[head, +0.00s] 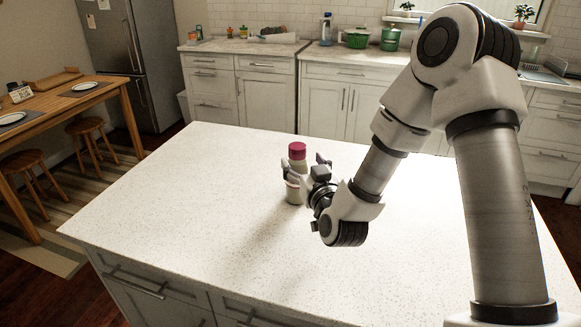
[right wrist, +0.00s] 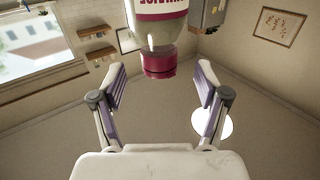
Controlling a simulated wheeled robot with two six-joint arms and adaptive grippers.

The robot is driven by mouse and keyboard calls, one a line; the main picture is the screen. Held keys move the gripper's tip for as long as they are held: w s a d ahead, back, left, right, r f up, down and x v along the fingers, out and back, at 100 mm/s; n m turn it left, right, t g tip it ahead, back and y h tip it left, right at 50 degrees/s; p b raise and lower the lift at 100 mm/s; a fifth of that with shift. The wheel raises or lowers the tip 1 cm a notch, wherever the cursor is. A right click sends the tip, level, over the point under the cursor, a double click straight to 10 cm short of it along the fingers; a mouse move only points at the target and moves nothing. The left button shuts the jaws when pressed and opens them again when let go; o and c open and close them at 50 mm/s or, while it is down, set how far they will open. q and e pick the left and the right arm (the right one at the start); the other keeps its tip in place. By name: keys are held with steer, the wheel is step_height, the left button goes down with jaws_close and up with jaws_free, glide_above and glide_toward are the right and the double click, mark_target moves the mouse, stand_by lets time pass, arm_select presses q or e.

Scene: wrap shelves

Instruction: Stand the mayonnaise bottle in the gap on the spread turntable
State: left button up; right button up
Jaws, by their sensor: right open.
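The mayonnaise bottle (head: 297,151) stands upright on the pale island counter, with a dark pink cap and a cream body. My right gripper (head: 304,169) is at the bottle, its fingers apart, and hides part of the body. In the right wrist view the bottle (right wrist: 160,10) appears upside down, its pink cap (right wrist: 158,64) between the two open fingers (right wrist: 161,80), with a visible space on each side. I see no spread turntable in either view. My left gripper is not in view.
The speckled island counter (head: 190,190) is otherwise clear around the bottle. Behind it, a back counter holds a green pot (head: 356,38), a green canister (head: 390,39) and a bottle (head: 326,28). A wooden table (head: 65,99) and stools stand at the left.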

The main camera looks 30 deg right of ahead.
mark_target(300, 154)
steer(key=shift+w+d+r+p, duration=0.1)
steer(key=shift+w+r+p, duration=0.3)
steer(key=shift+r, duration=0.3)
steer(key=shift+p+x, duration=0.4)
steer(key=shift+x, duration=0.5)
steer(key=w, duration=0.1)
steer(key=w+d+f, duration=0.1)
steer(key=w, duration=0.1)
steer(key=shift+f, duration=0.1)
steer(key=shift+s+a, duration=0.1)
steer(key=shift+s, duration=0.1)
steer(key=shift+s+r, duration=0.15)
steer(key=shift+r, duration=0.1)
steer(key=c, duration=0.4)
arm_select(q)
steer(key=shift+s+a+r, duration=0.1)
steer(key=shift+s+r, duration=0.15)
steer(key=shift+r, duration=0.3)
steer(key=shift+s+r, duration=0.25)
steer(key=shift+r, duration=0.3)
arm_select(e)
jaws_close()
